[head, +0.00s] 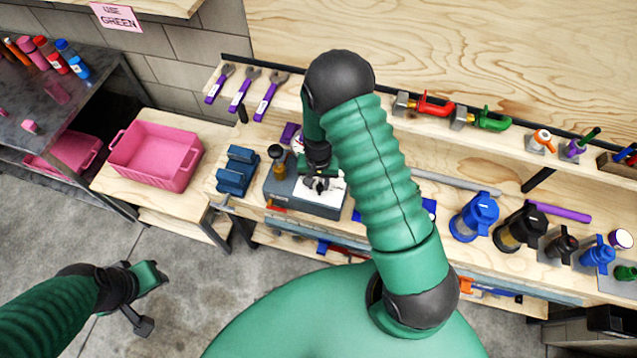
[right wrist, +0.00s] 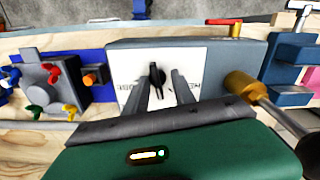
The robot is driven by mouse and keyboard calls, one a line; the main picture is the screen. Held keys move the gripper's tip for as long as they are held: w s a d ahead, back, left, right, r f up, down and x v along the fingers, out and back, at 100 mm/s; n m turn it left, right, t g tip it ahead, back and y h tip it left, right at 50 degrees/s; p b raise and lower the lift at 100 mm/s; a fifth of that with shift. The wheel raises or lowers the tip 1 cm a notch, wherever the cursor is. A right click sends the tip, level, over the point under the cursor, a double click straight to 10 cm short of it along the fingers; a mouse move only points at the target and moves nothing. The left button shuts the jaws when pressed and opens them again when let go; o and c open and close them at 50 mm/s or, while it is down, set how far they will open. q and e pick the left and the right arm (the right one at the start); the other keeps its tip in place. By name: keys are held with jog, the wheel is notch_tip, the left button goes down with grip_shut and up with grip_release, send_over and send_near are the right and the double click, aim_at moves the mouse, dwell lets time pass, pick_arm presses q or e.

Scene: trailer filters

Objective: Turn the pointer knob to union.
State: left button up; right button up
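The black pointer knob (right wrist: 157,82) stands on the white face of a grey box (right wrist: 240,58) in the right wrist view. Upside-down dark lettering shows on both sides of the knob, partly hidden by my fingers and too small to read surely. My right gripper (right wrist: 164,78) is open, its two fingers on either side of the knob; I cannot tell whether they touch it. In the head view my right gripper (head: 318,184) is over the grey box (head: 295,203) and hides the knob. My left gripper (head: 150,298) is open and empty over the floor.
A brass-and-black handled part (right wrist: 243,85) stands close right of the fingers. A grey block with coloured taps (right wrist: 50,85) is at the left. A pink bin (head: 155,155), blue block (head: 237,170) and several blue and black canisters (head: 474,217) stand along the benches.

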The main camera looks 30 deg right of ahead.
jog(key=shift+s, duration=0.1)
jog(key=c, duration=0.5)
jog(key=shift+d, duration=0.1)
grip_shut()
jog(key=shift+d, duration=0.25)
jog(key=shift+a+m, duration=0.15)
jog(key=shift+m, duration=1.05)
jog(key=o, duration=0.5)
grip_release()
